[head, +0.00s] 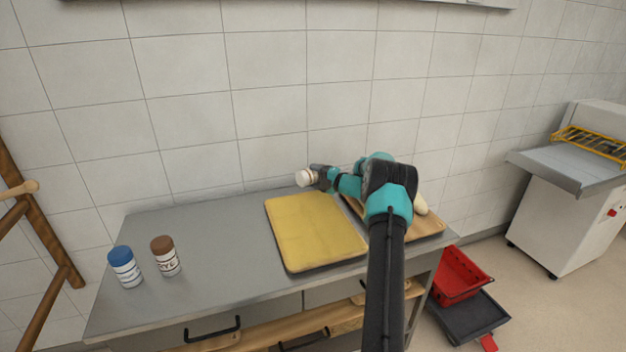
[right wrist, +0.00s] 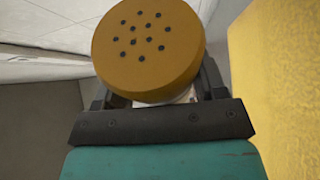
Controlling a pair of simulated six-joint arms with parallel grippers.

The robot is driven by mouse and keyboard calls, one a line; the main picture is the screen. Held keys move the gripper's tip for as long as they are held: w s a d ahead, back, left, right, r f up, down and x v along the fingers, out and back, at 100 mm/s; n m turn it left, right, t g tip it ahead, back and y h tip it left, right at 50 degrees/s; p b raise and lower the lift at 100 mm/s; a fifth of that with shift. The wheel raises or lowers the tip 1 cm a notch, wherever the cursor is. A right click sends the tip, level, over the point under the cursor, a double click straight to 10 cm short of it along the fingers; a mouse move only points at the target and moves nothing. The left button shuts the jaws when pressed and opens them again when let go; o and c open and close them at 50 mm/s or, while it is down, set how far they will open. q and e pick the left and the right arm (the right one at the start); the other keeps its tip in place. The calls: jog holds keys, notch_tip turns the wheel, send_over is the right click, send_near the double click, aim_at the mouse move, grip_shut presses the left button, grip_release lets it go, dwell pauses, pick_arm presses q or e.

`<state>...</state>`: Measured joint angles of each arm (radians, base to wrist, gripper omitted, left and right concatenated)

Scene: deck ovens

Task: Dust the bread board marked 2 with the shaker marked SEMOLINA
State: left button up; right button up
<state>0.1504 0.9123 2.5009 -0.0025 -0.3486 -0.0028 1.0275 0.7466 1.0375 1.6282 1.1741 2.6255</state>
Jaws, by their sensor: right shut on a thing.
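My right gripper (head: 317,178) is shut on a shaker (head: 303,178), whose pale end shows in the head view. In the right wrist view the same shaker shows an orange-brown perforated lid (right wrist: 148,48); its label is hidden. The shaker looks tipped over, above the back edge of a yellow slab on a dark tray (head: 315,230); the yellow surface also shows in the right wrist view (right wrist: 290,80). A wooden board (head: 430,224) with pale dough (head: 420,204) lies to the right, partly behind my arm. No board number is readable. My left gripper is not in view.
A blue-lidded shaker (head: 125,267) and a brown-lidded shaker marked RYE (head: 165,256) stand on the left of the grey worktop (head: 215,235). The tiled wall (head: 270,120) is close behind.

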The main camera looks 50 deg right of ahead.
jog(key=n+g, duration=0.1)
jog(key=n, duration=0.1)
jog(key=r+n+g+h, duration=0.1)
jog(key=n, duration=0.2)
jog(key=shift+d+r, duration=0.15)
jog(key=shift+s+d+r+n+g+h, duration=0.1)
jog(key=shift+r+n+g+h, duration=0.1)
jog(key=shift+n, duration=0.3)
jog(key=shift+d+r+n+g+h, duration=0.1)
jog(key=shift+n+g, duration=0.1)
jog(key=shift+n, duration=0.3)
jog(key=d+r+n+h, duration=0.1)
jog(key=d+r+n+g+h, duration=0.1)
jog(key=n, duration=0.1)
jog(key=shift+s, duration=0.25)
jog(key=d+r+n+h, duration=0.1)
jog(key=n, duration=0.1)
jog(key=d+r+n+g+h, duration=0.1)
jog(key=n, duration=0.1)
jog(key=shift+s+r, duration=0.15)
jog(key=shift+s, duration=0.15)
